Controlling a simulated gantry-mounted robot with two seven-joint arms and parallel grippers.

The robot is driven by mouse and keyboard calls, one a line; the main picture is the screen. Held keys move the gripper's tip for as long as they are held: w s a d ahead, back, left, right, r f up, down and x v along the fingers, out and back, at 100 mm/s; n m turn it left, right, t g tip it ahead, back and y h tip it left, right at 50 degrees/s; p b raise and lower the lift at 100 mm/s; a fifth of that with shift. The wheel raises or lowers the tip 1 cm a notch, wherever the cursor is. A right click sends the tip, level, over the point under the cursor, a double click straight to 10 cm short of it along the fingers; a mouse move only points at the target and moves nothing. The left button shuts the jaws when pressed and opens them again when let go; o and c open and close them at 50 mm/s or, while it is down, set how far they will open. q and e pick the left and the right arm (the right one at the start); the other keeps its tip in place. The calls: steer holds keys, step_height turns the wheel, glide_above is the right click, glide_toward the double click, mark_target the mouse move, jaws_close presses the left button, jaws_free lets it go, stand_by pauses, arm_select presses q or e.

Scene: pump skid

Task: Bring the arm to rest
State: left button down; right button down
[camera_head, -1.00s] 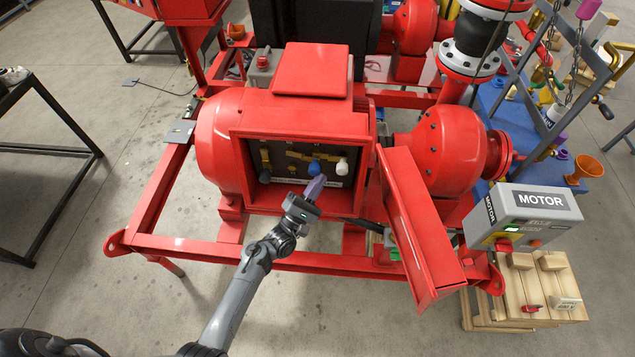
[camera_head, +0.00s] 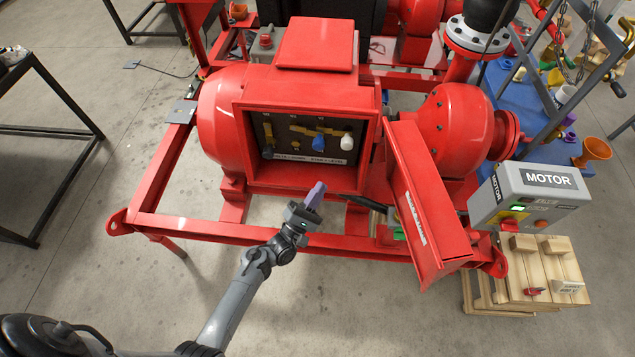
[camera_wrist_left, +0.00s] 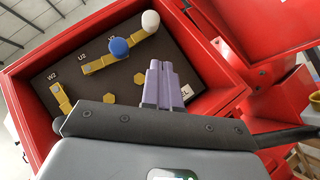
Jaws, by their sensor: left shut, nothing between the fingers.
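My left gripper (camera_head: 314,196) comes in from the lower left in the head view. It is in front of and below the opening of the red terminal box (camera_head: 300,105), clear of it. Its purple fingers are together, with nothing between them; the left wrist view shows these fingers (camera_wrist_left: 163,82) side by side before the box. Inside the box, a blue knob (camera_head: 318,142) and a white knob (camera_head: 347,141) sit by yellow bars (camera_head: 267,135) on a dark panel. They also show in the left wrist view. My right gripper is not in view.
The red box door (camera_head: 428,205) hangs open to the right. A motor control box (camera_head: 529,193) stands at the right above a wooden stand (camera_head: 545,270). A black cable (camera_head: 365,201) passes close to the gripper. The red skid frame (camera_head: 195,225) runs beneath; open floor lies in front.

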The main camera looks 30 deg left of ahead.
arm_select(q)
steer(key=shift+s+d+f, duration=0.15)
steer(key=shift+s+f, duration=0.1)
steer(key=shift+f, duration=0.05)
